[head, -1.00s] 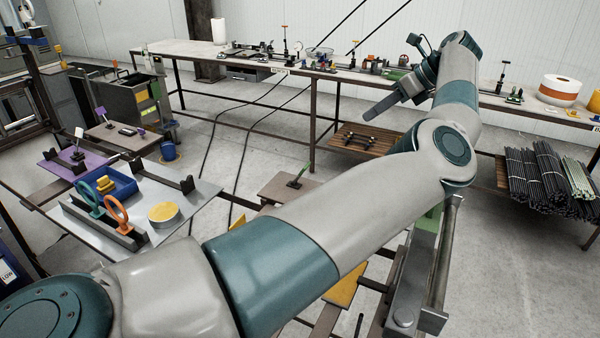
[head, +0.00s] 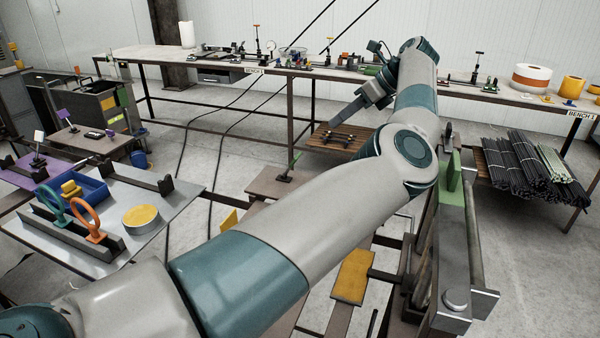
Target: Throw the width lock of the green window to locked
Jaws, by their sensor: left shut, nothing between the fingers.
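My left gripper (head: 338,121) shows at the end of my long arm, beyond the elbow. Its fingers are shut with nothing between them, pointing down and left in front of the far bench. A small lever with a green handle (head: 295,160) stands tilted on a brown plate (head: 262,183), left of my arm and apart from the gripper. I cannot tell whether it is the width lock or which way it is thrown. A green upright block (head: 449,178) sits on a metal rail frame just right of my elbow. My arm hides part of this area. My right gripper is out of view.
The long bench (head: 215,66) at the back carries small fixtures and rolls. Dark rods (head: 520,170) lie in bundles on a low shelf at right. A grey table (head: 165,238) at left holds a blue tray (head: 92,190) and orange and teal rings. Cables cross the floor.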

